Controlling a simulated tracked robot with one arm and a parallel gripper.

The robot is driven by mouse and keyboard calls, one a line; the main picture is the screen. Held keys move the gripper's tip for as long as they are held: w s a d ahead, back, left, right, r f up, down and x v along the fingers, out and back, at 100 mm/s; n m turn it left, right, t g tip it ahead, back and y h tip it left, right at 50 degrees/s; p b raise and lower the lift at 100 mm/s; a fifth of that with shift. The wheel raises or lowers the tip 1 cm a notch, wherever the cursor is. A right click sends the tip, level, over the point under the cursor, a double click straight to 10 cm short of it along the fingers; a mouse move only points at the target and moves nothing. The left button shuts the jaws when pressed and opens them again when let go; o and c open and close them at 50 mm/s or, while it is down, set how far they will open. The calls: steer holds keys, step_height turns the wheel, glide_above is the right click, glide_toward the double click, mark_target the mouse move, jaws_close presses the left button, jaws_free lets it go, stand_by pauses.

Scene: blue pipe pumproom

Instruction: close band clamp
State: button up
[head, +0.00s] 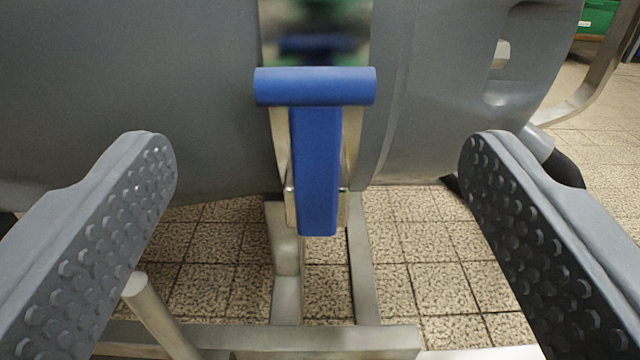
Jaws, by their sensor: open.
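The band clamp has a shiny metal band (316,45) around a large grey pipe (130,90). Its blue T-shaped lever (316,150) has a wide crossbar at the top and a stem hanging down between metal side brackets. My gripper (318,165) is open, with one studded grey finger on each side of the lever. Both fingers are well apart from the lever and nothing is between them touching either pad. How the lever joins the band behind it is hidden.
A metal frame (270,338) stands below the pipe on a tiled floor (440,285). A metal bar (155,315) rises near the left finger. A grey fitting with openings (505,60) is at right, and a green box (596,16) sits far right.

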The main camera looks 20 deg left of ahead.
steer(key=shift+p+v, duration=1.15)
steer(key=shift+v, duration=1.55)
steer(key=shift+s+f, duration=0.1)
